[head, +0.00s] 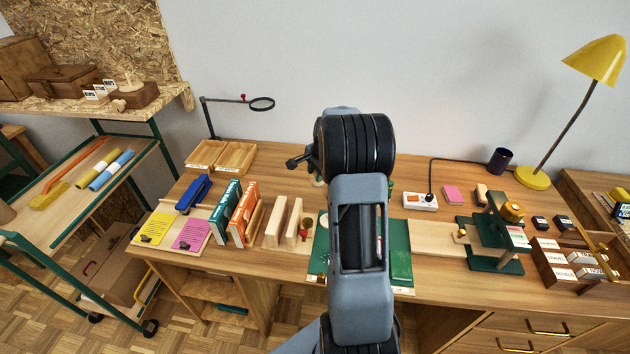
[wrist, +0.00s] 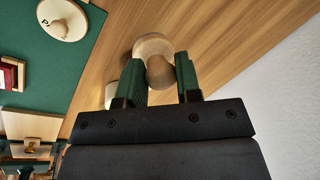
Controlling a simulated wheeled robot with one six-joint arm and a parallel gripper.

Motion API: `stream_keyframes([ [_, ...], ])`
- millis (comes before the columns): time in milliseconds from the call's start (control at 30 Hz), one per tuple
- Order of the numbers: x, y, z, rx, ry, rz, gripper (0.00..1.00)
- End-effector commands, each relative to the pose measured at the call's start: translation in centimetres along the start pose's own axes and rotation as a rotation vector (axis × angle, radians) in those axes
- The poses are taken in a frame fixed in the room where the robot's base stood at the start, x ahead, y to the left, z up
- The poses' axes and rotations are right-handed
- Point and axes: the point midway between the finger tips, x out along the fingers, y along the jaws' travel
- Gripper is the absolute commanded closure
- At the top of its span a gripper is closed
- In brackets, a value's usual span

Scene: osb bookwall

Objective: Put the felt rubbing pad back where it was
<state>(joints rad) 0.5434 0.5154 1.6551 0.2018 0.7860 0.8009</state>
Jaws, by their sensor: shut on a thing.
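My gripper (wrist: 160,77) shows in the wrist view, its two green fingers closed around a rounded wooden knob. The knob belongs to a piece with a paler round part beyond it, which appears to be the felt rubbing pad (wrist: 152,45). Its felt face cannot be made out. Bare wooden desk top lies behind it; whether the pad touches the desk I cannot tell.
A green mat (wrist: 100,28) carries a pale round disc with a knob (wrist: 62,18). On the desk (head: 290,165) stand wooden book blocks (head: 276,222), upright books (head: 243,214), a green press (head: 492,238) and a yellow lamp (head: 597,60).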

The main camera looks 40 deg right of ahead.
Motion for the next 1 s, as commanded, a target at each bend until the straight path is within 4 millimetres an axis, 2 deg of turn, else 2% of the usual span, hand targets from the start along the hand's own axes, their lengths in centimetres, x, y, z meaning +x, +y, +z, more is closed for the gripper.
stream_keyframes([
  [33,1.2,-0.3,-0.3,0.0,-0.003,0.004,0.87],
  [200,3.7,-1.2,-1.3,-0.002,-0.003,0.003,0.87],
  [567,5.4,-2.0,-2.0,-0.004,-0.002,0.001,0.87],
  [800,8.3,-1.4,-2.1,-0.004,-0.003,0.003,0.87],
  [1000,8.5,-1.3,-2.1,-0.004,-0.001,0.0,0.87],
])
